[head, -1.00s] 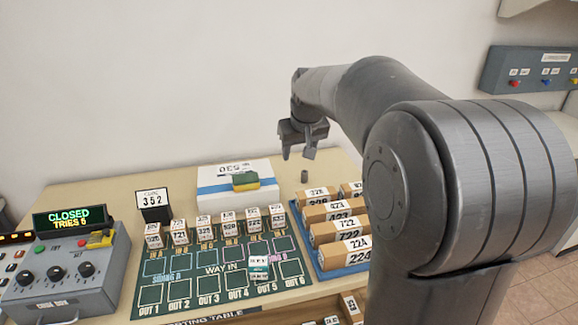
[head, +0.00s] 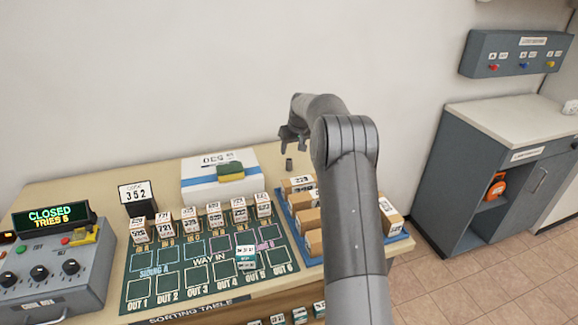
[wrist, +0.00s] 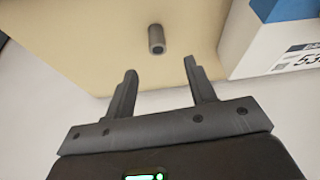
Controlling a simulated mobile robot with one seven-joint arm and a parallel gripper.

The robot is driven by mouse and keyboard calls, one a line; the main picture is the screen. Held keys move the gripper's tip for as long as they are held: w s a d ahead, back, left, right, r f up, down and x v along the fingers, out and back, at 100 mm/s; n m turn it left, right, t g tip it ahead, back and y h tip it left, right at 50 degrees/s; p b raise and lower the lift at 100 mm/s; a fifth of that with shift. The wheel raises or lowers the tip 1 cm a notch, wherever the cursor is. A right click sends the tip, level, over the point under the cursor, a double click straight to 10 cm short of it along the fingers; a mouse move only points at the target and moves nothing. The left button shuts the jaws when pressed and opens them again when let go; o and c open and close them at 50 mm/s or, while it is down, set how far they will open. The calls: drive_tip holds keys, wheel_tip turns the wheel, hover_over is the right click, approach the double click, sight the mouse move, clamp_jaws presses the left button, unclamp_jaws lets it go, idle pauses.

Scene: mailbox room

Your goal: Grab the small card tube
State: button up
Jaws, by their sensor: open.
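The small card tube (head: 289,164) is a short grey-brown cylinder standing on the back part of the sorting table, right of the white box. In the wrist view the tube (wrist: 156,40) shows beyond the fingertips, roughly between them and apart from both. My gripper (head: 294,143) is open and empty, above the table's back edge and close to the tube in the head view. In the wrist view its two fingers (wrist: 160,68) are spread with nothing between them.
A white box with a blue stripe (head: 202,196) stands left of the tube, with a green and yellow thing (head: 230,172) on it. A blue tray (head: 284,210) of cartons is in front of the tube. The wall is close behind.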

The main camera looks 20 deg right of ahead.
sight(290, 160)
drive_tip(key=x, duration=1)
drive_tip(key=shift+w+d+f, duration=0.15)
drive_tip(key=c, duration=1.1)
